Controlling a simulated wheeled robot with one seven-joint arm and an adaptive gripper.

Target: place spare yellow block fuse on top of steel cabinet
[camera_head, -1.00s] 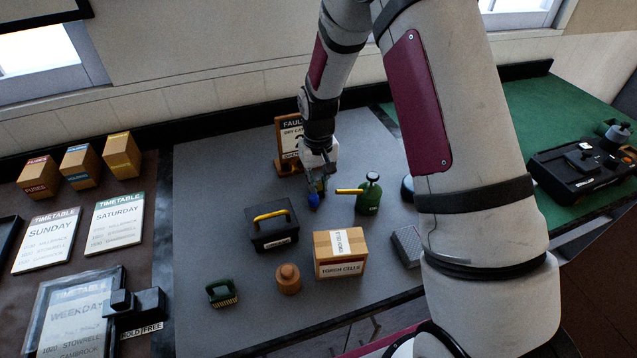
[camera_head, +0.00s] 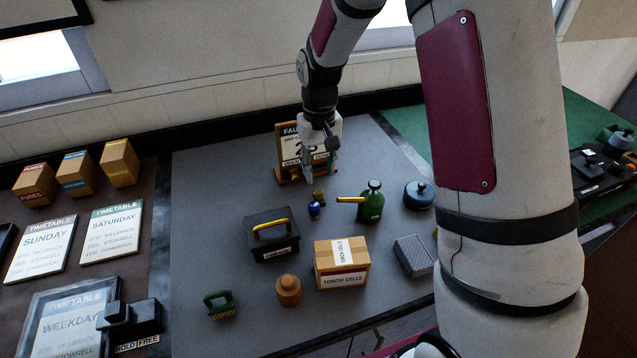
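My gripper (camera_head: 321,176) hangs over the grey top (camera_head: 215,200) in front of the fault sign. Its fingers look apart, with nothing visible between them. Just below the fingertips, a small dull-yellow piece (camera_head: 319,195) stands on the grey top, apart from the gripper. It may be the yellow block fuse, but it is too small to be sure. A small blue piece (camera_head: 314,211) stands just in front of it and partly hides it.
Near the pieces stand a green oil can (camera_head: 370,203), a black box with yellow handle (camera_head: 271,233), a torch cells carton (camera_head: 341,263) and the fault sign (camera_head: 290,150). The grey top's left side is clear.

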